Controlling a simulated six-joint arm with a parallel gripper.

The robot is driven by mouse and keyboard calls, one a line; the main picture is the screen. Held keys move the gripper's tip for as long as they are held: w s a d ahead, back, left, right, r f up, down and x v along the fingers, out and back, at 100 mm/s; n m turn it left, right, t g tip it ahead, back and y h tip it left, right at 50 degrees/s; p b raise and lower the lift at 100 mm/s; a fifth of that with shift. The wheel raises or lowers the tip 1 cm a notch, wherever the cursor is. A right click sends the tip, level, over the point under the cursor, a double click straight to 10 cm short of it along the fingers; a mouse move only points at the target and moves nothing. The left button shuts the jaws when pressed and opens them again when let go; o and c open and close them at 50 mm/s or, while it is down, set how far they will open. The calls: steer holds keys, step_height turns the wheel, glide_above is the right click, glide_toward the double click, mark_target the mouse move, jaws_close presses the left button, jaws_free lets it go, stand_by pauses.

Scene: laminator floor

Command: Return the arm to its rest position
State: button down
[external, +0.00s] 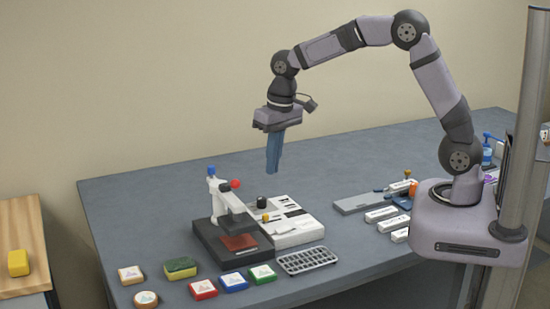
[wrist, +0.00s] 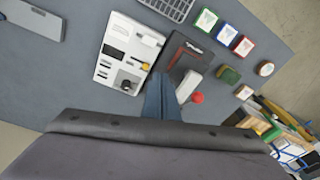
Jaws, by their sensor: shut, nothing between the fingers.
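My gripper (external: 272,168) hangs from the raised arm with its blue fingers together and pointing down, well above the table. Nothing shows between the fingers. In the wrist view the shut fingers (wrist: 161,98) stand in front of the laminator area. Below and to the left in the external view is a black and white press device (external: 225,215) with a red and a blue knob. A white control box (external: 292,222) with a dark knob stands beside it. My gripper is apart from both.
A grey slotted rack (external: 306,260) and several coloured blocks, including a green one (external: 262,274), lie along the front. A flat grey plate (external: 358,203) and white boxes (external: 381,214) lie near my base. A metal post (external: 520,140) stands at right.

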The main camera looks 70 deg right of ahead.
steer(key=s+a+f+n, duration=0.1)
steer(key=s+f+n, duration=0.1)
steer(key=s, duration=1)
steer(key=s+a+f+n+g, duration=0.1)
steer(key=s+a+f+n, duration=0.1)
steer(key=s, duration=1)
steer(key=shift+f+n, duration=0.6)
steer(key=shift+f, duration=0.7)
steer(key=shift+a, duration=0.1)
